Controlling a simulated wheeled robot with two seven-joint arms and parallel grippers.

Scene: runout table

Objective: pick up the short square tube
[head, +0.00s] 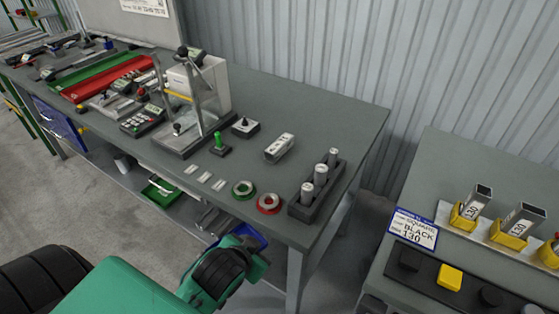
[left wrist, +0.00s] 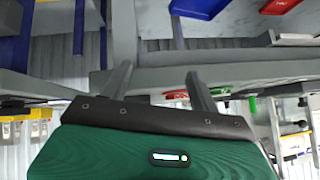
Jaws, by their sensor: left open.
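Two square metal tubes stand tilted in yellow holders on the right-hand table in the head view. The left one (head: 481,198) is narrower; the right one (head: 524,221) is wider, and both carry white number labels. I cannot tell for sure which is the short square tube. My left gripper (left wrist: 159,75) shows in the left wrist view with its two grey fingers apart and nothing between them. In the head view my green left arm reaches to the front edge of the long table, well left of the tubes; its fingers are not clear there. My right gripper is not in view.
The long grey table (head: 320,110) holds a dark rack (head: 299,212) of round cylinders, a green ring (head: 243,189), a red ring (head: 268,204) and a white block (head: 279,147). A sign (head: 414,229) and a black strip with a yellow block (head: 450,277) lie before the tubes. A gap separates the tables.

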